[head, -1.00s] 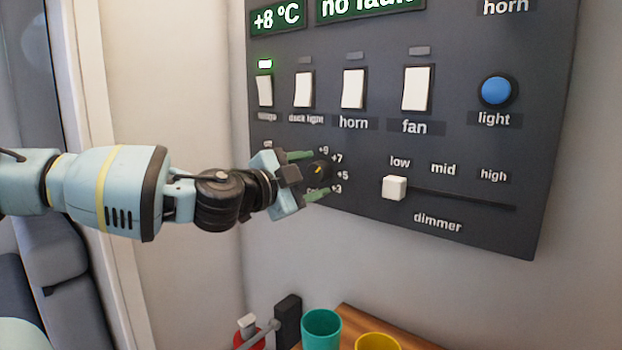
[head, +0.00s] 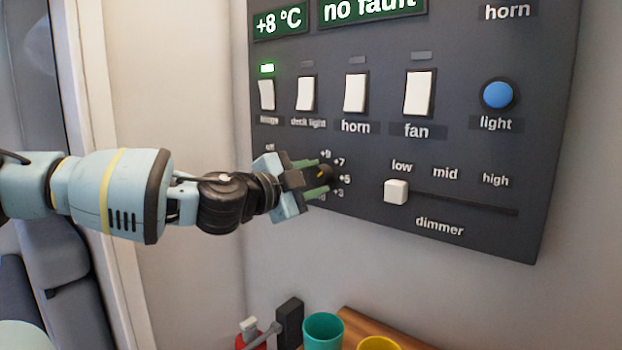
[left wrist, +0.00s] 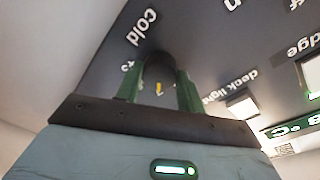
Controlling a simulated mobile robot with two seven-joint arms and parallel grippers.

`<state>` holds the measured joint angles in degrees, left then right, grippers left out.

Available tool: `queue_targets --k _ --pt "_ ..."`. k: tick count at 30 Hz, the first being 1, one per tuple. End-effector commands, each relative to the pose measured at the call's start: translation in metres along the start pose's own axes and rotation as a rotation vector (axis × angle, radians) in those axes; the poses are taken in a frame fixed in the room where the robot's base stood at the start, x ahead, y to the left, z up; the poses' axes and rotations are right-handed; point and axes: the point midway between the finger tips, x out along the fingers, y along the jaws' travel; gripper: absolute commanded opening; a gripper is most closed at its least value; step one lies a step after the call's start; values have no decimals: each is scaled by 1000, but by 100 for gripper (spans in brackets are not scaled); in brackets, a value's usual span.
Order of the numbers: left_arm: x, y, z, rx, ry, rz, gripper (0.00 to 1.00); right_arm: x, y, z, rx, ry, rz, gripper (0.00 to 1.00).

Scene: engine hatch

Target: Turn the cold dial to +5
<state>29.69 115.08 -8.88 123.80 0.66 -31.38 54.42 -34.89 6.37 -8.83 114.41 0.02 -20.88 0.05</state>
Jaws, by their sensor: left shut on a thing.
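The cold dial (head: 326,172) is a dark round knob with a small yellow mark, low on the left of the dark panel. The labels +9, +7, +5 and +3 run down its right side; "off" is at its upper left. My left gripper (head: 318,178) is shut on the dial, its green fingers on either side. The left wrist view also shows the dial (left wrist: 160,70) between the two fingers, with the yellow mark facing the camera and the "cold" label beside it. Which number the mark points to is unclear. My right gripper is out of view.
The panel (head: 450,130) also holds white switches, a blue light button (head: 498,95) and a white dimmer slider (head: 396,191) right of the dial. A display (head: 280,23) reads +8 °C. Below are a teal cup (head: 323,331), a yellow cup (head: 379,343) and a red fixture.

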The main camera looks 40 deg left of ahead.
Motion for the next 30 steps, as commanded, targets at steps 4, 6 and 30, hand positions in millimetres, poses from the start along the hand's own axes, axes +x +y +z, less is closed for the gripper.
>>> queue_targets --k 4,6,30 --pt "0 -1 0 87 -4 6 16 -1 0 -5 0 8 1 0" --pt "0 -1 -1 142 -7 10 16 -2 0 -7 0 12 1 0" --pt "0 -1 -1 682 -32 47 16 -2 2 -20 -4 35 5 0"
